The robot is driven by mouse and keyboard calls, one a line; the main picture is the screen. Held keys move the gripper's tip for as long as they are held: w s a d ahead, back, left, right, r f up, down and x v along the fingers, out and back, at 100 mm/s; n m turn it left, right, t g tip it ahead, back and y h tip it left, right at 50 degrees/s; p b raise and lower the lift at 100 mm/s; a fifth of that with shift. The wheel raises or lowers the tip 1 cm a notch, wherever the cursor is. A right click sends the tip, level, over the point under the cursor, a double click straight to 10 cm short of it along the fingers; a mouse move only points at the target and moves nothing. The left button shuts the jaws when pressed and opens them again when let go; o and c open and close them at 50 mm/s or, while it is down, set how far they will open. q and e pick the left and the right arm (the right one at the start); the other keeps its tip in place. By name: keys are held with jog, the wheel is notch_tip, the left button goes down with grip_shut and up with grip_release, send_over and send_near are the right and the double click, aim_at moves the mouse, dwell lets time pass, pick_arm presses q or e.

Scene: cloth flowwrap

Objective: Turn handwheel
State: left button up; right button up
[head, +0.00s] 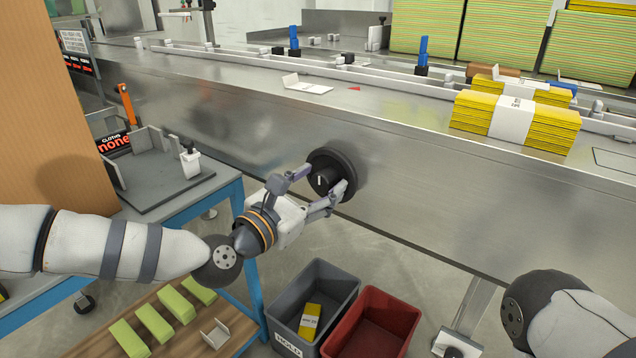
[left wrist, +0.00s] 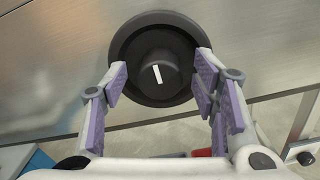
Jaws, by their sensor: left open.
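The black handwheel (head: 343,165) is mounted on the front metal panel of the machine. It has a raised round hub with a white mark, which also shows in the left wrist view (left wrist: 155,58). My left gripper (head: 322,184) is open in front of the hub, with its purple-padded fingers on either side of it. In the left wrist view the open fingers (left wrist: 160,85) reach the lower part of the wheel, and I cannot tell whether they touch the hub. The white mark is tilted slightly off vertical there. My right gripper is out of view; part of my right arm shows at lower right.
A grey bin (head: 338,283) with a yellow pack and a red bin (head: 397,310) stand below the wheel. A blue-framed bench (head: 215,187) stands at left. The conveyor above carries a wrapped yellow stack (head: 557,120). The metal panel right of the wheel is clear.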

pick_arm(q)
jog(key=shift+w+d, duration=0.15)
jog(key=c, duration=1.2)
jog(key=shift+o, duration=0.2)
